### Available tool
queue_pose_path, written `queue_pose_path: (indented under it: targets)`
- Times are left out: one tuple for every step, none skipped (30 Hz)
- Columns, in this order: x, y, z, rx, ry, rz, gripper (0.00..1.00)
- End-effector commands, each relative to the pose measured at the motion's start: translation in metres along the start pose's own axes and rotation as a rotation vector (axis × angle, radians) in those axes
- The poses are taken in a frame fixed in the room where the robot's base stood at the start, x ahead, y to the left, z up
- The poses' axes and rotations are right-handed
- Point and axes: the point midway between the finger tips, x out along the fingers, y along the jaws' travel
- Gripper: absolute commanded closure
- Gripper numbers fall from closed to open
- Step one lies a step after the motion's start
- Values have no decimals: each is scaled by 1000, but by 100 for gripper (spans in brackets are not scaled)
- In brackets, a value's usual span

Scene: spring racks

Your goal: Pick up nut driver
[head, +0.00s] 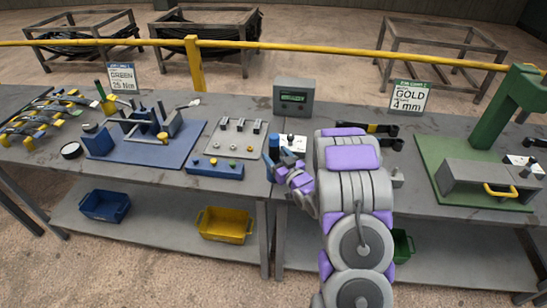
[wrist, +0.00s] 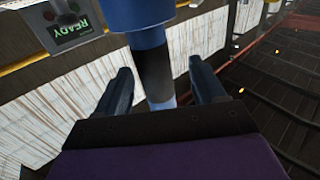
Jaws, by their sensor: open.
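In the wrist view, a thick blue tool with a black band (wrist: 154,70) and a lighter blue lower part runs down between the fingers; it looks like the nut driver. My gripper (wrist: 160,68) is open, with one finger on each side of it and visible gaps on both sides. In the head view, my gripper (head: 272,166) is at the front edge of the bench, left of my purple and grey arm. A blue upright piece (head: 274,143) shows beside its fingers, partly hidden. The tool's lower end is hidden behind the gripper in the wrist view.
A grey display box (head: 294,97) stands behind the gripper; its screen reads READY in the wrist view. A grey plate (head: 226,147) and a blue block with buttons (head: 214,169) lie to the left. A green fixture (head: 463,177) is at the right. A yellow rail (head: 340,52) runs behind.

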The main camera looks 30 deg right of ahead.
Motion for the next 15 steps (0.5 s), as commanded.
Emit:
queue_pose_path:
  targets:
    - [6, 1, 2, 1, 3, 0, 31]
    - [9, 2, 3, 1, 3, 0, 31]
    - [14, 2, 5, 1, 2, -1, 31]
    - [18, 3, 6, 1, 0, -1, 31]
    - [23, 3, 7, 0, 0, -2, 31]
    - [29, 4, 7, -1, 2, -2, 31]
    - [34, 3, 6, 0, 4, -2, 31]
    - [38, 3, 6, 0, 4, -2, 31]
    - [41, 3, 6, 2, 3, -1, 31]
    - [43, 4, 6, 2, 1, -1, 31]
    - [44, 4, 6, 2, 0, 0, 31]
    - [45, 4, 6, 3, -2, 1, 31]
    - [45, 4, 6, 3, -2, 1, 31]
    - [45, 4, 6, 3, -2, 1, 31]
    - [44, 4, 5, 2, -2, 1, 31]
